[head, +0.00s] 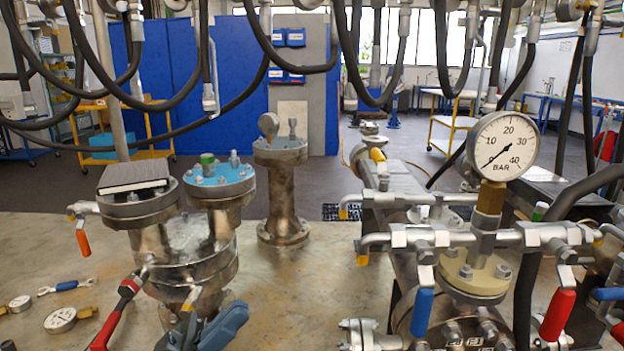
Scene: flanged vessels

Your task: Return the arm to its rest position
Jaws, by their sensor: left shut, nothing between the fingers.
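My left gripper (203,327) shows at the bottom edge, left of centre, in front of the twin-necked metal vessel (190,262). Its blue-grey and dark parts are low in the picture and partly cut off by the frame edge. It is shut and holds nothing. A red-handled lever (115,312) lies just to its left, close to the vessel. My right gripper is not in view.
A pressure gauge (503,146) stands on piping with coloured handles at the right. A flanged metal column (281,190) stands behind the vessel. Small gauges (60,320) lie on the table at left. Black hoses (345,60) hang across the top. Bare table (300,300) lies at centre.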

